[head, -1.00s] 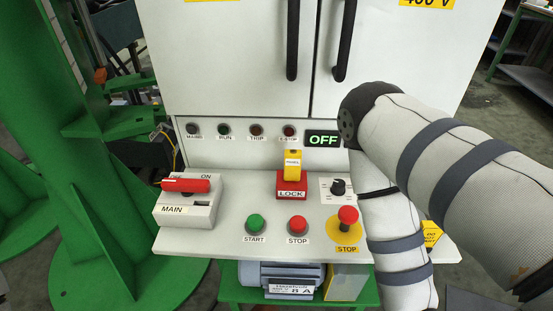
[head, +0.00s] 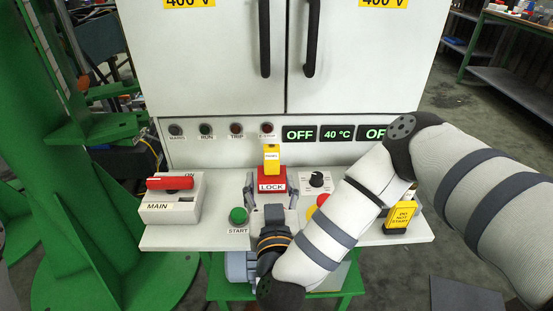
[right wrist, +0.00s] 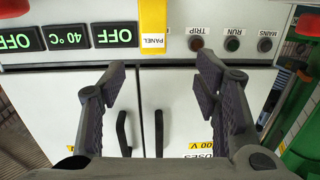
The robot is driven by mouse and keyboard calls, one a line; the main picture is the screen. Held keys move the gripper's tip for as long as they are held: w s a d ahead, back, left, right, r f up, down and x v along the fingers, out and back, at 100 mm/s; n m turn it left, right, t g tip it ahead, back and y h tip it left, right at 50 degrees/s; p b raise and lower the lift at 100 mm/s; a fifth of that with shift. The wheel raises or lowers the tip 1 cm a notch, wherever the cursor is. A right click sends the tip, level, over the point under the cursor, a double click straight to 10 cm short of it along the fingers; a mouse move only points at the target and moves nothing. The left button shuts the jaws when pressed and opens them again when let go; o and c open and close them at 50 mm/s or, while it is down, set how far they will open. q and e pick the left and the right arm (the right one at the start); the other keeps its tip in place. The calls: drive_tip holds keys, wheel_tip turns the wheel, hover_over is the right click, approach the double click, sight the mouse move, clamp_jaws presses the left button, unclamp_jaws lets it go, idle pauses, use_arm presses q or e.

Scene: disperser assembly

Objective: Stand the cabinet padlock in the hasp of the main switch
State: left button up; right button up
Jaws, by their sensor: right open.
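The yellow padlock (head: 271,157), labelled PANEL, stands upright on the red LOCK block (head: 272,180) in the middle of the console. Part of it also shows at the top of the right wrist view (right wrist: 153,22). The main switch (head: 172,207) is a grey box at the left of the console, with a red handle (head: 170,183) lying across it. Its hasp is too small to make out clearly. My right gripper (head: 271,188) is open and empty in front of the LOCK block, one finger towards each side. Its spread fingers show in the right wrist view (right wrist: 160,78). My left gripper is out of view.
The green START button (head: 238,216) is just left of my right gripper. A black knob (head: 317,179) is to the right. My right forearm partly covers the red stop button. A yellow DO NOT START tag (head: 399,216) stands at the right end. Cabinet doors rise behind.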

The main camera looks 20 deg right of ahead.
sight(272, 151)
drive_tip(key=shift+w+d+r+m+h+b, duration=0.15)
drive_tip(key=shift+w+d+h+b, duration=0.2)
drive_tip(key=shift+w, duration=0.25)
drive_tip(key=shift+w+d+m+h+b, duration=0.15)
drive_tip(key=shift+w+d+h+b, duration=0.1)
drive_tip(key=shift+w+d+b, duration=0.25)
drive_tip(key=x, duration=1)
drive_tip(key=shift+a+r+b, duration=0.15)
drive_tip(key=shift+a+b, duration=0.15)
drive_tip(key=shift+b, duration=0.05)
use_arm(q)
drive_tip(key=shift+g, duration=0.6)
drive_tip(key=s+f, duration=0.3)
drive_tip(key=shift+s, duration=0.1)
use_arm(e)
clamp_jaws()
